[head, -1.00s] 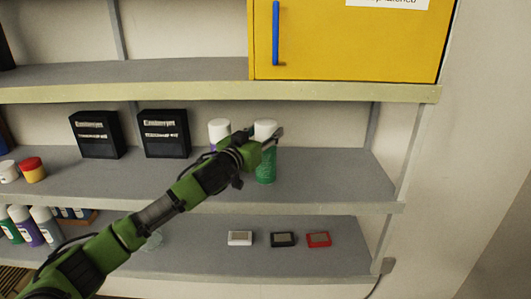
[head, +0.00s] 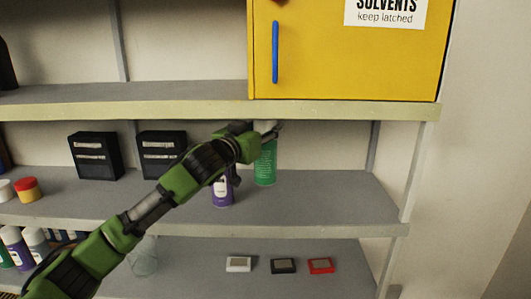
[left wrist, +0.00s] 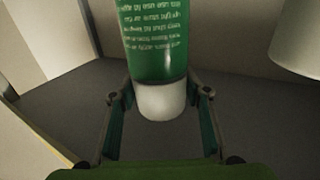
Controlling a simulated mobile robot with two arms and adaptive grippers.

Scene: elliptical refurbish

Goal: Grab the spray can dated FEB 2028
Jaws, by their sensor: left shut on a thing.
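The green spray can (head: 265,165) with a white cap is upright in my left gripper (head: 268,128), a little above the middle shelf. The arm and fingers partly cover its cap. In the left wrist view the same can (left wrist: 154,40) has its white cap between the two fingers (left wrist: 160,98), and small print shows on its side. I cannot read a date on it. A purple spray can (head: 222,192) stands on the shelf just left of it, its top hidden by my arm. My right gripper is not in view.
The upper shelf edge (head: 200,110) and yellow solvents cabinet (head: 350,60) are just above the gripper. Two black boxes (head: 95,156) stand left. Below are several spray cans (head: 15,245), a clear glass (head: 144,258) and three small devices (head: 283,266). The middle shelf's right side is clear.

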